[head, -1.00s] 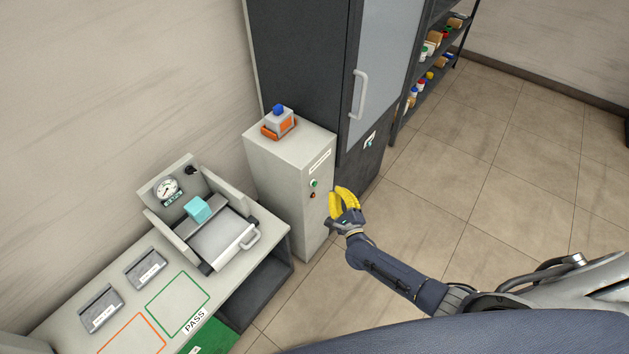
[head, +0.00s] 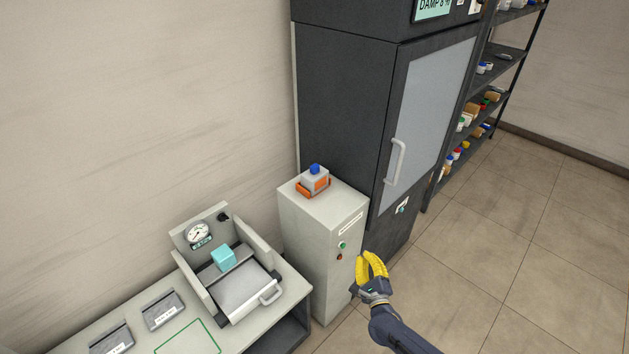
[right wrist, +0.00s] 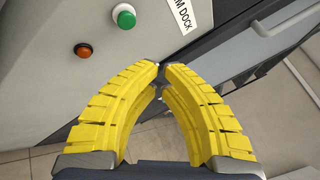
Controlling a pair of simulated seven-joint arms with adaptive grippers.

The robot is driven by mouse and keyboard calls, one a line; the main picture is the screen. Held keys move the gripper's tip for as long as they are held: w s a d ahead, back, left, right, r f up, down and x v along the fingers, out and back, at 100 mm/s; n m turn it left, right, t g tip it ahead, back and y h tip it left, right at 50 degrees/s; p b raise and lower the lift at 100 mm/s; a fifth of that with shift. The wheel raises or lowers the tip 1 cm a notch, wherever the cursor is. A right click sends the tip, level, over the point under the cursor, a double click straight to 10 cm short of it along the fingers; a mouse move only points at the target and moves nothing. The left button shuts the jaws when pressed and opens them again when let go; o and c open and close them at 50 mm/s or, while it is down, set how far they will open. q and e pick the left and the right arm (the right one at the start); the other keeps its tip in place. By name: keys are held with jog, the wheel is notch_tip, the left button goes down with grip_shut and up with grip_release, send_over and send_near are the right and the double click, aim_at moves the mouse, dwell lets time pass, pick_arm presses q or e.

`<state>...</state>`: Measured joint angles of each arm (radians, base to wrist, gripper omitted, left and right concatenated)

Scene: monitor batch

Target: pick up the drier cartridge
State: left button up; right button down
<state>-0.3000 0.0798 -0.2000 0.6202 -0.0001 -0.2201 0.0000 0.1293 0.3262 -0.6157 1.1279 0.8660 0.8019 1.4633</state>
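A small white-and-orange block with a blue knob on top (head: 315,179), possibly the drier cartridge, sits in an orange holder (head: 302,189) on the grey pedestal (head: 296,213). A cyan cube (head: 223,257) sits in the gauge fixture at left; no label shows which is the cartridge. My right gripper (head: 371,256), with yellow fingers, is to the right of the pedestal and below its top. In the right wrist view its curved fingertips (right wrist: 162,68) come together with nothing between them. My left gripper is not in view.
The pedestal front has a green button (right wrist: 124,16) and an orange-red button (right wrist: 83,50). A dark cabinet (head: 345,95) with a handle (head: 395,161) stands right behind the pedestal. The fixture's bench (head: 130,335) is at left. Floor at right is clear.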

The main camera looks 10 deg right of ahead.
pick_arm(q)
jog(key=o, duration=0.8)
